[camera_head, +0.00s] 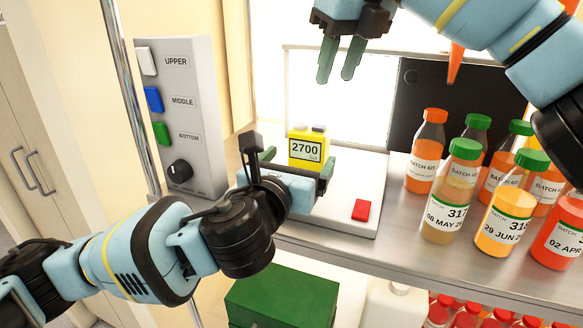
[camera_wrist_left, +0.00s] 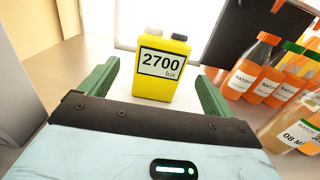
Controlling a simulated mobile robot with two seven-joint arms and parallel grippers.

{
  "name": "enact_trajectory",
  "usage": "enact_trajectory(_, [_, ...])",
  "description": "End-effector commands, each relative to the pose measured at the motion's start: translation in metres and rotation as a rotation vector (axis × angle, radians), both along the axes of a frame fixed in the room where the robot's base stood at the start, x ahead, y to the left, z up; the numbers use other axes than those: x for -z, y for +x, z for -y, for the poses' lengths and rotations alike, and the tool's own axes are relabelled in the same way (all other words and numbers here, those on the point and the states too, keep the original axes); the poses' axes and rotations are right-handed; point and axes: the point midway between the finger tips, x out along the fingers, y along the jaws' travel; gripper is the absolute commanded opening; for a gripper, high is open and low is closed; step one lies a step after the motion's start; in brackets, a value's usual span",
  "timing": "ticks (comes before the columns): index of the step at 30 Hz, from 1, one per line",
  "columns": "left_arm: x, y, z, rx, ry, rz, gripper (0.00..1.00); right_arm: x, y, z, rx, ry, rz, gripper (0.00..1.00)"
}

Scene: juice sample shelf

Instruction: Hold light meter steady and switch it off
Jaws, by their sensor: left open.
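The light meter (camera_head: 308,147) is a small yellow box reading 2700 lux, upright at the back of a white base plate. The left wrist view shows the meter (camera_wrist_left: 166,82) with a grey knob and a black knob on top. My left gripper (camera_head: 298,164) is open in front of the meter. In the left wrist view its green fingers (camera_wrist_left: 157,74) point at the meter's two sides, with gaps to both. My right gripper (camera_head: 338,72) is above and behind the meter, fingers apart and empty.
A red button (camera_head: 361,210) is on the front right of the white base plate (camera_head: 335,218). Several juice bottles (camera_head: 452,195) stand to the right, before a dark panel (camera_head: 440,98). A switch panel (camera_head: 184,110) stands left. A green box (camera_head: 282,300) is on the level below.

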Motion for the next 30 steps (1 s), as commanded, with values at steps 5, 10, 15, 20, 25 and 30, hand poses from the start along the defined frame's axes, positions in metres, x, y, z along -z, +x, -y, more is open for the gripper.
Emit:
enact_trajectory(5, [0.0, 0.024, 0.008, 0.0, -0.001, -0.001, 0.89, 0.0, 0.0, 0.0, 0.0, 0.0, 0.0, 0.36])
enact_trajectory(10, [0.0, 0.04, 0.013, 0.0, -0.001, 0.0, 0.89, 0.0, 0.0, 0.0, 0.0, 0.0, 0.0, 0.36])
enact_trajectory(15, [0.0, 0.046, 0.016, 0.002, -0.002, -0.001, 0.89, 0.0, 0.0, 0.0, 0.0, 0.0, 0.0, 0.36])
enact_trajectory(20, [0.0, 0.047, 0.016, 0.002, -0.002, -0.001, 0.89, 0.0, 0.0, 0.0, 0.0, 0.0, 0.0, 0.36])
enact_trajectory(25, [0.0, 0.047, 0.016, 0.002, -0.002, -0.001, 0.81, 0.0, 0.0, 0.0, 0.0, 0.0, 0.0, 0.36])
enact_trajectory(30, [0.0, 0.047, 0.016, 0.002, -0.002, -0.002, 0.59, 0.0, 0.0, 0.0, 0.0, 0.0, 0.0, 0.36])
